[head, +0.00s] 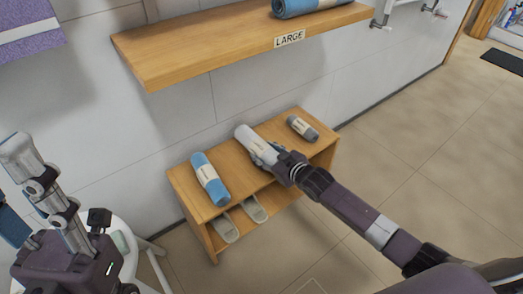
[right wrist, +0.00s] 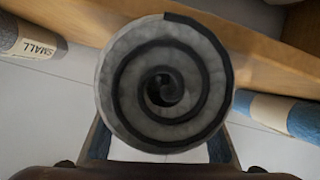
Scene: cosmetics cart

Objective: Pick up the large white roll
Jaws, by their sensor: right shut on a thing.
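The white roll (head: 246,137) is at the middle of the low wooden stand, between a blue roll and a grey roll. My right gripper (head: 266,154) is shut on it from the front. In the right wrist view the roll (right wrist: 163,85) shows end-on, with a dark spiral, between my two fingers. Whether it rests on the stand or hangs just above is hard to tell.
A blue roll (head: 210,180) with a cream band lies left on the stand (head: 183,180). A small grey roll (head: 302,128) lies right. Slippers (head: 225,227) sit underneath. A wall shelf (head: 190,47) labelled LARGE holds another blue roll (head: 300,6) above.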

